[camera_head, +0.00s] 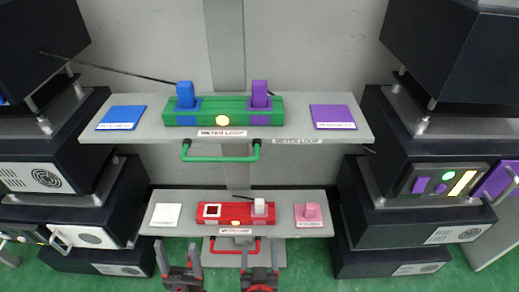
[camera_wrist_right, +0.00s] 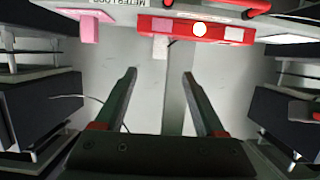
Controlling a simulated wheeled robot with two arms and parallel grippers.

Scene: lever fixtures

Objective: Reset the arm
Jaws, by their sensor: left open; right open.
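My left gripper (camera_head: 180,250) is open and empty, below the shelf's front edge. My right gripper (camera_head: 259,248) is open and empty to its right. In the right wrist view, nothing is between its fingers (camera_wrist_right: 160,74); the red fixture (camera_wrist_right: 185,28) is beyond.
The upper shelf (camera_head: 352,142) bears a green fixture (camera_head: 220,118) with blue (camera_head: 184,94) and purple (camera_head: 260,94) upright blocks, between a blue pad (camera_head: 121,117) and a purple pad (camera_head: 333,117). Green (camera_head: 222,158) and red (camera_head: 206,247) handles hang below the shelves. Dark boxes flank both sides.

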